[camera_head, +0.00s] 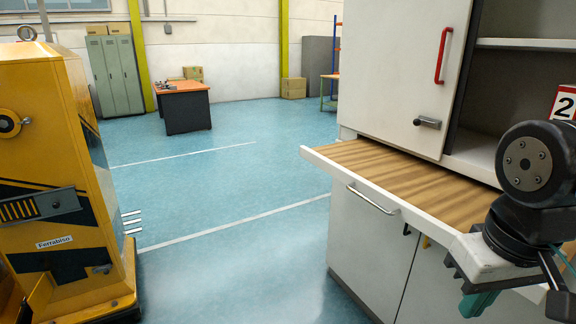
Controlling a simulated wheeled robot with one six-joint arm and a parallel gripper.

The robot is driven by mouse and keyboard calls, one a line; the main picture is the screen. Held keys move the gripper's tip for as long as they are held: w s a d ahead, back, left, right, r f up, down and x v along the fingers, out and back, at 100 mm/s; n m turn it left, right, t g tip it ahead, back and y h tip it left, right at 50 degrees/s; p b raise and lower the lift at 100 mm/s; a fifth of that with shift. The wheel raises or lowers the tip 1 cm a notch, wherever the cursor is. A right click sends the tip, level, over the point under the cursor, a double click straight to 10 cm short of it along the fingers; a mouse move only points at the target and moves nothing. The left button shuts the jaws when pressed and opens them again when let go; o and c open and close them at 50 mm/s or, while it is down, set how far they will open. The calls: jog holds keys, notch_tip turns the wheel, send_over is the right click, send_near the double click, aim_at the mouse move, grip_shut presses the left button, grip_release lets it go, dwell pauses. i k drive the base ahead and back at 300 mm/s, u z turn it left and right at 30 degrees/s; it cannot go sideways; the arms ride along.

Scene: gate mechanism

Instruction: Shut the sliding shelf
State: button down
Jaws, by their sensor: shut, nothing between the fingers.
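The sliding shelf has a wooden top (405,175) and a white front rim (345,178). It sticks out from the white cabinet (400,70) at waist height, below the upper door and open compartment. A metal bar handle (373,200) shows just below its front rim. My gripper (478,298) is at the lower right, by the near part of the shelf's front, below my black wrist. It is shut and holds nothing. My wrist hides the near end of the shelf, and I cannot tell whether the gripper touches it.
The upper door has a red handle (443,56) and a metal latch (427,122). A sign with a 2 (564,104) stands in the open compartment. A yellow machine (62,180) stands at the left. The blue floor (230,230) between is clear. A desk (185,106) stands farther back.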

aim_at(443, 203)
jog(key=u, duration=0.5)
jog(key=i, duration=1.4)
jog(key=z, duration=0.35)
